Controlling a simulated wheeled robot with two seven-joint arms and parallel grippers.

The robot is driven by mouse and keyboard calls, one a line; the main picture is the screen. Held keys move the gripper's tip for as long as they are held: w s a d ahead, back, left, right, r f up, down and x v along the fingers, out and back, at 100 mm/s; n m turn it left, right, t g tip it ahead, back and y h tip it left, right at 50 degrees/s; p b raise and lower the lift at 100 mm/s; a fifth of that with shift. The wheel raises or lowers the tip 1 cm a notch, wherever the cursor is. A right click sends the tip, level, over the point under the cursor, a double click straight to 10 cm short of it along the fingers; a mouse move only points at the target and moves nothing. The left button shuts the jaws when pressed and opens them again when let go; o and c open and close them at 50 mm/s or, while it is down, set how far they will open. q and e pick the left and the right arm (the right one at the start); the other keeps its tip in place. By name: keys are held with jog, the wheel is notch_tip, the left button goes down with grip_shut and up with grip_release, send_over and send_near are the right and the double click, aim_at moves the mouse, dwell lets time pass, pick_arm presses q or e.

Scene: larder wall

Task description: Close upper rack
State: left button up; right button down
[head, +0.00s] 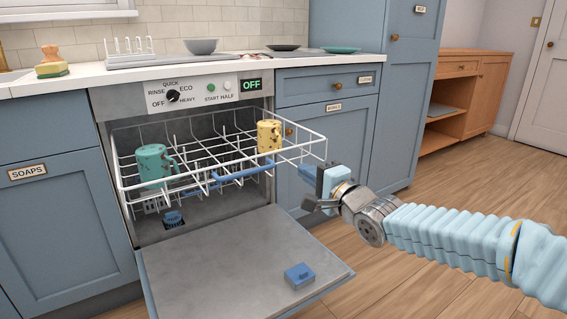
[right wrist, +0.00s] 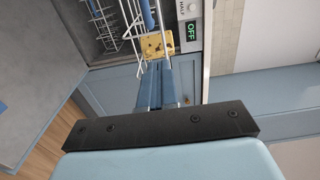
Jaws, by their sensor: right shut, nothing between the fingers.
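The upper rack (head: 225,183), a white wire basket, is pulled out of the dishwasher over its lowered door (head: 215,275). My right gripper (head: 310,173) is beside the rack's front right corner. Its fingers (right wrist: 168,80) are shut and empty; whether they touch the wire I cannot tell. The rack and yellow mug (right wrist: 155,46) also show in the right wrist view. My left gripper is out of view.
A blue block-like piece (head: 299,275) lies on the open door. The control panel (head: 195,92) reads OFF. Bowls and plates stand on the counter (head: 200,70) above. Blue cabinets (head: 325,130) flank the dishwasher. The floor (head: 430,215) at right is clear.

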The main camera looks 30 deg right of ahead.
aim_at(279, 154)
jog(key=w, duration=0.9)
jog(key=shift+a+b, duration=0.1)
jog(key=shift+b, duration=0.25)
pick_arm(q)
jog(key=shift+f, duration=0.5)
pick_arm(e)
jog(key=shift+w, duration=0.1)
